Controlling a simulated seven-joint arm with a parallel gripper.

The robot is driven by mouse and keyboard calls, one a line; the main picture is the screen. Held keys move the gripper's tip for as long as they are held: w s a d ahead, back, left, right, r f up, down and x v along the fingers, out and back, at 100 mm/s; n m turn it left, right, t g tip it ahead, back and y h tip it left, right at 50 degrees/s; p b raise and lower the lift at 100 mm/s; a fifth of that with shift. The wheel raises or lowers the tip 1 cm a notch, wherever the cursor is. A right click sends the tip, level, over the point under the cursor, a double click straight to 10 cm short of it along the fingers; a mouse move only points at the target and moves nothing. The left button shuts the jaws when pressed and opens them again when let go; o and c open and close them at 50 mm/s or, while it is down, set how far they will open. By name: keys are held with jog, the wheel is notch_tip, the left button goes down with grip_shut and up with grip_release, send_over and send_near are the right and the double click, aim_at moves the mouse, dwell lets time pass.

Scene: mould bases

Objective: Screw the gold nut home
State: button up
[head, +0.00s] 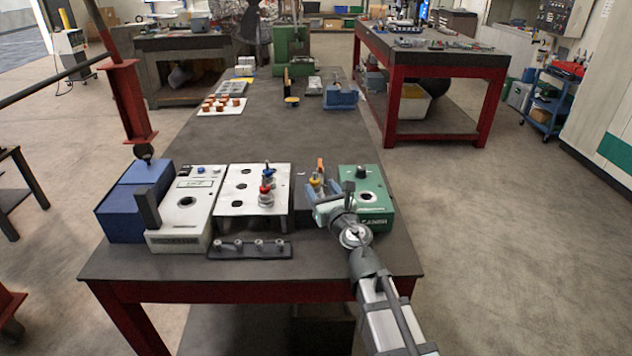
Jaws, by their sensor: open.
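A yellow-gold ring-like piece, which looks like the gold nut (315,183), shows just beyond my gripper (318,190), with blue and orange parts rising beside it. It is too small to tell its thread or how far down it sits. My gripper is open and right at this piece; I cannot tell whether the fingers touch it. My wrist hides what lies under it. A white plate box (232,205) with dark holes stands to the left, bearing a red-based piece (266,198) and a blue-topped piece (269,176).
A green box (374,215) with a black knob stands close right of my gripper. A dark bar (250,250) with several pegs lies in front of the plate box. A white instrument (186,222) and a blue box (125,222) stand left. The bench's middle is clear.

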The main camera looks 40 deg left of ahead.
jog(key=v, duration=0.6)
jog(key=shift+d, duration=0.25)
jog(key=shift+s, duration=0.15)
